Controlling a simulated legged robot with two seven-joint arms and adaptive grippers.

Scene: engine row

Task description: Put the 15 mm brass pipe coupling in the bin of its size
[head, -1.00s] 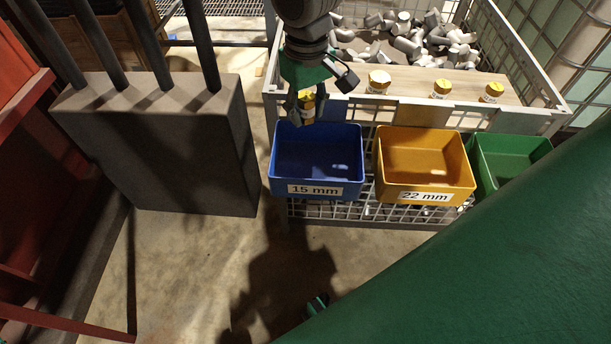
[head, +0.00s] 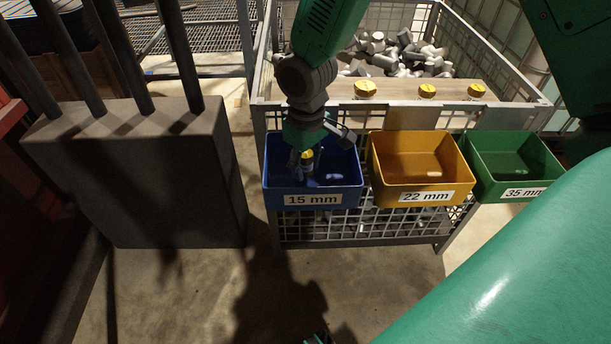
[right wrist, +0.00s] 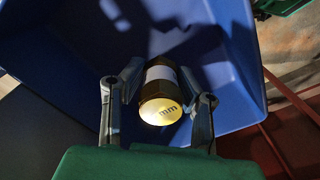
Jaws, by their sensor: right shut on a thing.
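The brass pipe coupling (head: 307,157) has a yellow end cap and a pale band. My right gripper (head: 304,172) is shut on it and points down into the blue bin (head: 352,197), labelled 15 mm. In the right wrist view the coupling (right wrist: 160,82) sits between the two fingers (right wrist: 160,92), its cap facing the camera with "mm" readable and the number unclear. Blue bin walls (right wrist: 240,75) surround it there. Whether the coupling touches the bin floor cannot be told. My left gripper is not in view.
The yellow 22 mm bin (head: 425,199) and green 35 mm bin (head: 490,187) hang to the right of the blue one. Behind them, several yellow-capped couplings (head: 427,91) stand on a wooden board (head: 395,89). A grey block with dark posts (head: 140,180) stands at left.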

